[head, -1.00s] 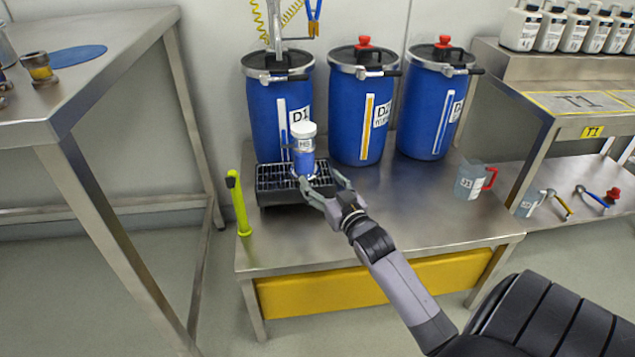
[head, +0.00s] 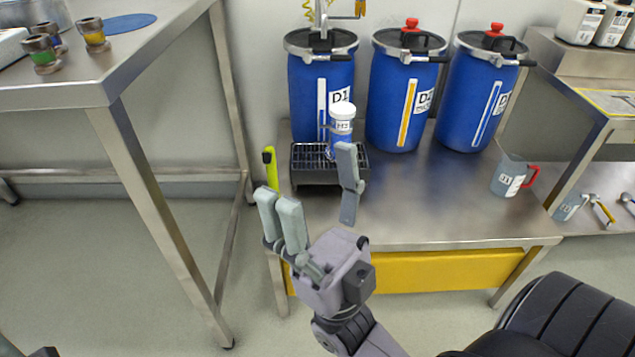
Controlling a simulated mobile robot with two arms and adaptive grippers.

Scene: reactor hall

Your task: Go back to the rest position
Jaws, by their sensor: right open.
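My right gripper (head: 312,208) is in the lower middle of the head view. Its fingers are spread wide, pointing up, with nothing between them. It is in front of the steel bench and apart from the bottle. A blue bottle with a white cap (head: 342,128) stands upright on the black grated tray (head: 318,176), in front of the leftmost drum. One finger of my right gripper hides part of the tray and the bottle's lower edge. A small grey part at the lower left edge may belong to my left arm; its gripper fingers cannot be made out.
Three blue drums (head: 480,95) stand along the back of the steel bench (head: 440,205). A jug with a red handle (head: 508,175) stands at the bench's right. A yellow-green tool (head: 270,168) is at its left edge. A taller steel table (head: 150,50) is at the left.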

